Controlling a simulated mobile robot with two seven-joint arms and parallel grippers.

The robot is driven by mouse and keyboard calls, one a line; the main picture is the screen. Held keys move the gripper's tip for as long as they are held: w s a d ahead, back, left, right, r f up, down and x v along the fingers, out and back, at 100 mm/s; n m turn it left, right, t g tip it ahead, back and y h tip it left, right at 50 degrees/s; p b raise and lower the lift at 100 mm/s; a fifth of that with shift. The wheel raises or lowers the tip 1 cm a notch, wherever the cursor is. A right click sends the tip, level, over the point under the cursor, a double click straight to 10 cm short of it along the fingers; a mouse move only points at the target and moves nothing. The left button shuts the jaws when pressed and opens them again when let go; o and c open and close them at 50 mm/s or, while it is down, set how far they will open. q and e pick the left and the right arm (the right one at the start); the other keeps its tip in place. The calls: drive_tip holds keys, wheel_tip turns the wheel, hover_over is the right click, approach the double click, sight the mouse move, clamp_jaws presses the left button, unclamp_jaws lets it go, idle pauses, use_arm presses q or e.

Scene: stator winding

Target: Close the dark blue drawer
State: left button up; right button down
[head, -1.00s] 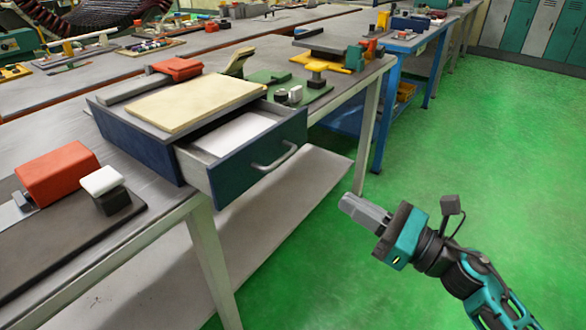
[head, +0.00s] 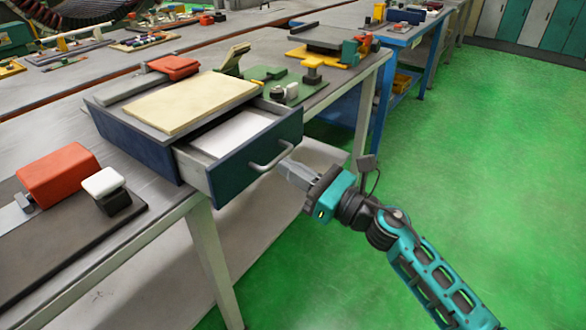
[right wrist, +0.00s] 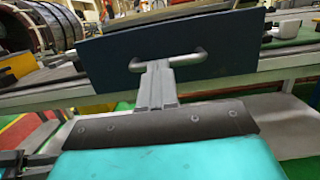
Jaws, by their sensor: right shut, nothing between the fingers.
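The dark blue drawer (head: 255,163) stands partly pulled out of its blue cabinet (head: 128,140) on the workbench. A pale sheet or tray shows inside it. Its curved grey handle (head: 273,157) is on the front face. My right gripper (head: 284,167) is shut and empty, with its fingertips close to the handle. In the right wrist view, the shut fingers (right wrist: 156,72) point at the drawer front (right wrist: 110,62), in line with the middle of the handle (right wrist: 190,60). I cannot tell whether they touch. My left gripper is not in view.
A beige board (head: 185,102) lies on top of the cabinet. A red block (head: 58,174) and a black-and-white part (head: 106,190) sit on the bench at the left. A green fixture (head: 290,88) stands behind the drawer. The green floor (head: 470,170) at the right is clear.

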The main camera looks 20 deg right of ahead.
drive_tip(key=shift+w, duration=0.1)
drive_tip(key=x, duration=0.3)
drive_tip(key=f+b+x, duration=0.1)
drive_tip(key=x, duration=0.2)
drive_tip(key=b+x, duration=0.1)
drive_tip(key=x, duration=0.3)
drive_tip(key=shift+w+f, duration=0.1)
drive_tip(key=shift+f, duration=0.35)
drive_tip(key=shift+r+b, duration=0.2)
drive_tip(key=shift+b, duration=0.1)
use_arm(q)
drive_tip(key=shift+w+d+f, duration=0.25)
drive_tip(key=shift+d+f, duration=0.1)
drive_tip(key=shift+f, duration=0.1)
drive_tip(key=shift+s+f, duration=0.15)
use_arm(e)
drive_tip(key=shift+r, duration=0.1)
